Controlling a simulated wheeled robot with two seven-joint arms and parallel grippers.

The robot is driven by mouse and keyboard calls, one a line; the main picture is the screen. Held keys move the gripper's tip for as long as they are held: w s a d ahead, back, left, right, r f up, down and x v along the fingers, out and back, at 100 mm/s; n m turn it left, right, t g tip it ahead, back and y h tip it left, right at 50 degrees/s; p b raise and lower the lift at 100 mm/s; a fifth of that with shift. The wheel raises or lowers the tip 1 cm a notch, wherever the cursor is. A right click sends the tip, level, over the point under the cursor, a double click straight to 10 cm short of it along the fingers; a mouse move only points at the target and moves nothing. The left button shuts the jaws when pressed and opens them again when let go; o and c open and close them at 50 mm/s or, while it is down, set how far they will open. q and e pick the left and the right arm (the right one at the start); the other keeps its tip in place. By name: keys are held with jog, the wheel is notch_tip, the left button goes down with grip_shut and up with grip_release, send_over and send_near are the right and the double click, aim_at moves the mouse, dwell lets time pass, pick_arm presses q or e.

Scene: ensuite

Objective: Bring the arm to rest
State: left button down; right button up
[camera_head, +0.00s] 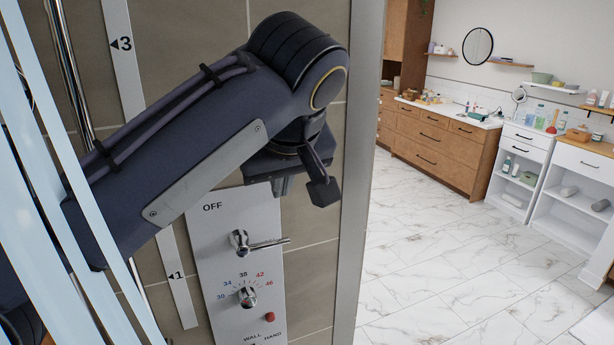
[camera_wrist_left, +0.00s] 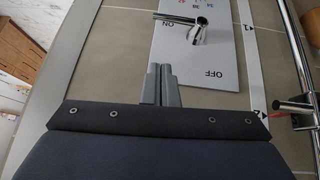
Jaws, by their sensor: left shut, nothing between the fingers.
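My left arm comes in from the left across the shower wall. Its gripper (camera_head: 281,187) points down at the top edge of the white control panel (camera_head: 214,262), to the right of the OFF mark. In the left wrist view the grey fingers (camera_wrist_left: 158,68) are together and empty, beside the panel's OFF end (camera_wrist_left: 212,95). The chrome lever (camera_head: 242,242) stands below the gripper in the head view, its handle pointing right. The lever also shows in the wrist view (camera_wrist_left: 198,28), apart from the fingertips. My right gripper is not in view.
A numbered dial (camera_head: 247,297) and a red button (camera_head: 269,317) sit lower on the panel. A chrome rail (camera_wrist_left: 296,107) runs nearby. Glass-like strips cross the left. A wall edge (camera_head: 360,150) stands right of the gripper; beyond lie open marble floor (camera_head: 440,265) and wooden cabinets (camera_head: 435,142).

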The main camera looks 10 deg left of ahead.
pick_arm(q)
jog(key=s+a+f+m+g+h+b, duration=0.1)
jog(key=s+a+f+m+h, duration=0.1)
jog(key=s+a+f, duration=0.45)
jog(key=s+a+f+m+g+h, duration=0.1)
jog(key=s+a+f+m, duration=0.15)
jog(key=f, duration=0.65)
jog(key=s+f+h, duration=0.2)
jog(key=s+f, duration=0.3)
jog(key=f, duration=0.2)
jog(key=s+d+f+t+h, duration=0.1)
jog(key=s+f, duration=0.4)
jog(key=f, duration=0.3)
jog(key=shift+f+h+b, duration=0.15)
jog(key=shift+h+b, duration=0.2)
jog(key=shift+h, duration=0.05)
